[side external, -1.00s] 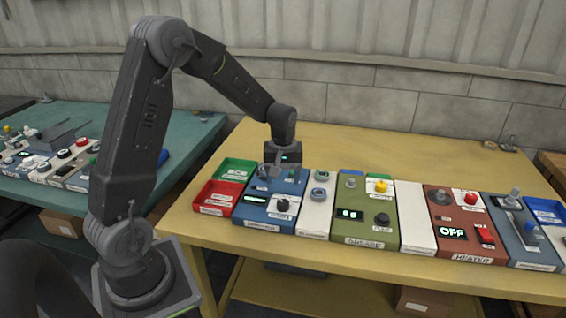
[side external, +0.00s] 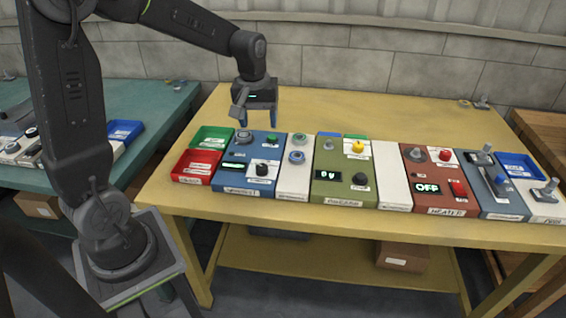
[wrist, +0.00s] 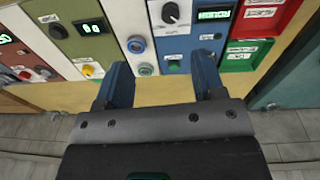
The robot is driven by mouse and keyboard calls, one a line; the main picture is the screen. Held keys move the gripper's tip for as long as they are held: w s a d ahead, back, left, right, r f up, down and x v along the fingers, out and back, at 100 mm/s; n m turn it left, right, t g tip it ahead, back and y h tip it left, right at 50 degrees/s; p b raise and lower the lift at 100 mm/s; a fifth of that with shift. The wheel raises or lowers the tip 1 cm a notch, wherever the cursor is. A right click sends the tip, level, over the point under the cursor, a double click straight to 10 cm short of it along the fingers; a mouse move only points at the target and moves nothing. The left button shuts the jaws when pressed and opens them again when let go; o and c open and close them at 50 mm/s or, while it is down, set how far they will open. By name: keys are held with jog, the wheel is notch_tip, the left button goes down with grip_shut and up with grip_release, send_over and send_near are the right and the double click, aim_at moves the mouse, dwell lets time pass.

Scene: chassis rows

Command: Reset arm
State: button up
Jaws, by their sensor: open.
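My gripper (side external: 258,117) is in the side external view, above the back edge of the blue panel (side external: 234,178). It is open and empty, with its blue fingers pointing down. In the wrist view my gripper (wrist: 163,84) shows its two fingers apart, with nothing between them. The blue panel carries a black knob (side external: 262,169), a green button (side external: 272,139), a grey round control (side external: 243,137) and a small lit display (side external: 233,167). The gripper looks clear of the panel's controls.
A red tray (side external: 178,178) and green tray (side external: 198,137) stand left of the blue panel. To its right are a white panel (side external: 294,187), an olive panel (side external: 325,193) with a lit display and a red heater panel (side external: 425,199) reading OFF.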

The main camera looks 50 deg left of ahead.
jog(key=s+d+r+m+t, duration=0.2)
jog(key=s+d+r+m, duration=0.1)
jog(key=s+d, duration=0.3)
jog(key=s+d+r+m+t, duration=0.2)
jog(key=s+d+r+m, duration=0.2)
jog(key=s, duration=0.7)
jog(key=d+m, duration=0.2)
jog(key=shift+r+m+t, duration=0.3)
